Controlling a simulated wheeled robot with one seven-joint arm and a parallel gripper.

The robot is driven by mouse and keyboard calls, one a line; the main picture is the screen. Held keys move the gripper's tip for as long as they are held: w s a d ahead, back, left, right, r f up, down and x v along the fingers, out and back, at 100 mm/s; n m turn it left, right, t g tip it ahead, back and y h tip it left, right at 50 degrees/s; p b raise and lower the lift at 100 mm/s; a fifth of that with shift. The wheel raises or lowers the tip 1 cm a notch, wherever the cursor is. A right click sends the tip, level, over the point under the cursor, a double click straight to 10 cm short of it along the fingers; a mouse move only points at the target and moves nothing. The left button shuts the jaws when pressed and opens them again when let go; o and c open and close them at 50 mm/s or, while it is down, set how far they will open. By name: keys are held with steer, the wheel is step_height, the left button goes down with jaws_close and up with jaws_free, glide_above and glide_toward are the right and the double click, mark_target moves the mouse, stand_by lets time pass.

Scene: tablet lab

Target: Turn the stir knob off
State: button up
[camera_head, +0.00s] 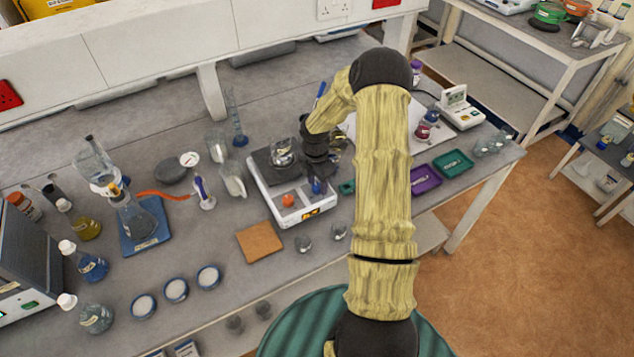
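A white stirrer hotplate (264,194) with a dark top stands on the bench near the middle of the view. A glass vessel (283,153) sits on its top plate. Its front panel carries an orange knob (288,200) on the left and a small lit display. A blue knob-like part (317,186) shows on the right of the panel, directly below my gripper (318,174). My gripper is dark, points down and is at or just above this blue part. I cannot tell whether they touch. The fingertips are too small and partly hidden to tell whether they are open or shut.
A brown square mat (260,242) lies in front of the hotplate, with small glass pieces beside it. Beakers (232,180) stand to its left. Purple (425,179) and green (453,162) trays lie to the right, beyond my arm. Several flasks and dishes crowd the left.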

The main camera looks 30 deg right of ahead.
mark_target(314, 185)
steer(key=shift+o, duration=0.4)
step_height(314, 185, up, 17)
steer(key=b, duration=0.3)
steer(key=shift+w+r+b, duration=0.15)
steer(key=shift+w+b, duration=0.15)
steer(key=shift+a, duration=0.15)
steer(key=s+a+m+t, duration=0.1)
steer(key=s+a+m, duration=0.6)
steer(key=s+m, duration=0.3)
steer(key=s+a+m+t, duration=0.2)
steer(key=s+a+m, duration=0.6)
steer(key=s+m, duration=0.2)
steer(key=shift+m, duration=0.4)
